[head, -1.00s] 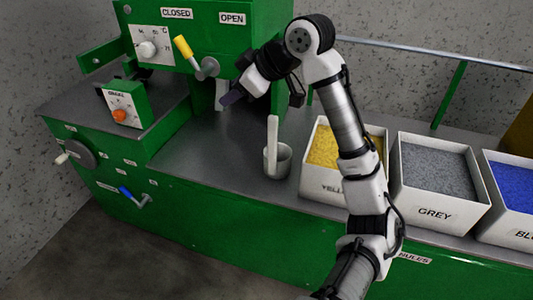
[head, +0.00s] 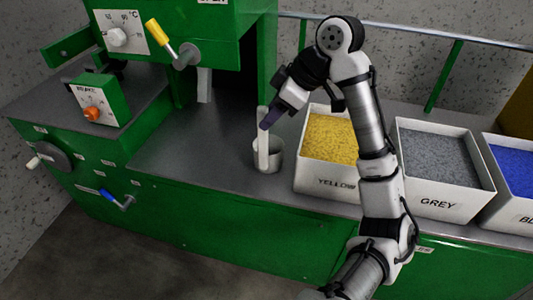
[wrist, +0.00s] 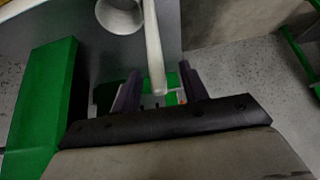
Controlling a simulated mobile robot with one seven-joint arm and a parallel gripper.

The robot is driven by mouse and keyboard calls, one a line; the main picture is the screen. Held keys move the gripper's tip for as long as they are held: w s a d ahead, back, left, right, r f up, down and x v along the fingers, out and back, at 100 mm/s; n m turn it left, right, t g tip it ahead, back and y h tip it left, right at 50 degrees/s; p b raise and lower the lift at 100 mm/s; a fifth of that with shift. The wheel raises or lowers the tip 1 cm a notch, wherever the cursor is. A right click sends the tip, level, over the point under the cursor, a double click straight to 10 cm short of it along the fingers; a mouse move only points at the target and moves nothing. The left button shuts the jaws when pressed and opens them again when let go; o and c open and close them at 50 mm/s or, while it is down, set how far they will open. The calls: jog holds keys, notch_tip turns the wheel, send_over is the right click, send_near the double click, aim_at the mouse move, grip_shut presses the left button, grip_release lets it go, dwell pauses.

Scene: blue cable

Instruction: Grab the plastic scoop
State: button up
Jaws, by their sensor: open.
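The plastic scoop (head: 262,146) is pale, with a round cup at the bottom and a long upright handle. It stands on the grey worktop, left of the yellow bin. The scoop (wrist: 152,45) also shows in the wrist view, its cup at the top and its handle running down toward the fingers. My gripper (head: 271,120) is open, with its dark fingers at the upper part of the handle. In the wrist view my gripper (wrist: 158,88) has one finger on each side of the handle's end. I cannot tell whether either finger touches it.
White bins stand to the right: yellow (head: 326,178), grey (head: 440,205) and blue (head: 514,208). The green machine (head: 225,30) with a yellow lever (head: 158,37) rises behind and left of the scoop. The worktop (head: 190,150) left of the scoop is clear.

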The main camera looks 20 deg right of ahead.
aim_at(258, 122)
jog(key=x, duration=0.5)
jog(key=shift+w+a+r, duration=0.1)
jog(key=shift+w+a, duration=0.1)
jog(key=shift+w, duration=0.2)
jog(key=shift+c, duration=0.2)
grip_shut()
